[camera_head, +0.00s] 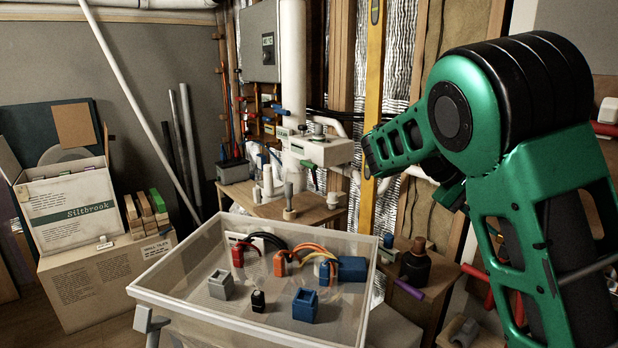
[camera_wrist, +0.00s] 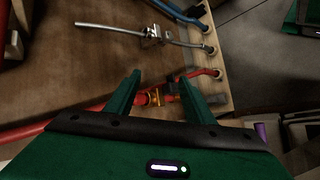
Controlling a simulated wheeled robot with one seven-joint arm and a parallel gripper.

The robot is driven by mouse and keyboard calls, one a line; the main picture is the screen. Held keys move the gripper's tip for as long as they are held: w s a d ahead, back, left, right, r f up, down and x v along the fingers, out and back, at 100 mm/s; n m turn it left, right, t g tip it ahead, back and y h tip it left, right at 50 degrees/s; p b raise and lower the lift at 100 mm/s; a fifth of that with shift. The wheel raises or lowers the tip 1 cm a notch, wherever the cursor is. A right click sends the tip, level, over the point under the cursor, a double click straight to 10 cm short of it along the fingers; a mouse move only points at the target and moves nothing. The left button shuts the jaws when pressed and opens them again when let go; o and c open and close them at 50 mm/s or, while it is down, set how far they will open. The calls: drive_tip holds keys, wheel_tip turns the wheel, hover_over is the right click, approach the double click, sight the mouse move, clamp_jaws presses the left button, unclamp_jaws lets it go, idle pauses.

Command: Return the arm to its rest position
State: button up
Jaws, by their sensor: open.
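My green arm fills the right side of the head view, bent at a large green and black joint. My gripper cannot be made out in the head view. In the wrist view my gripper (camera_wrist: 160,76) shows two dark green fingers, spread apart with nothing held between them. Beyond the fingers lies a brown wooden panel (camera_wrist: 90,65). A red pipe with a yellow fitting (camera_wrist: 154,97) shows behind the gap between the fingers; how far off it is, I cannot tell.
A clear bin (camera_head: 180,308) holding wired connectors and small blocks stands front centre. Behind it is a small wooden table (camera_head: 325,212) with a white device (camera_head: 318,150). Cardboard boxes (camera_head: 105,280) stand at the left. A bent metal tube (camera_wrist: 110,28) and a blue hose (camera_wrist: 180,15) are near the panel edge.

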drive_tip(key=s+d+f+m+y, duration=0.2)
drive_tip(key=s+d+f+y, duration=0.15)
drive_tip(key=s, duration=0.35)
drive_tip(key=s+d+f+m+y, duration=0.2)
drive_tip(key=s+d+f, duration=0.15)
drive_tip(key=s, duration=0.45)
drive_tip(key=s+a+f+m+y, duration=0.1)
drive_tip(key=s+a, duration=0.3)
drive_tip(key=s, duration=0.4)
drive_tip(key=s+a+f+m+t+y, duration=0.1)
drive_tip(key=s+a+f+m+y, duration=0.1)
drive_tip(key=s, duration=0.7)
drive_tip(key=a+f+y, duration=0.1)
drive_tip(key=a+y, duration=0.1)
drive_tip(key=a, duration=0.1)
drive_tip(key=shift+s+a+f+m, duration=0.15)
drive_tip(key=shift+s+f+m, duration=0.05)
drive_tip(key=shift+m, duration=0.1)
drive_tip(key=shift+w+f, duration=0.25)
drive_tip(key=shift+w, duration=0.4)
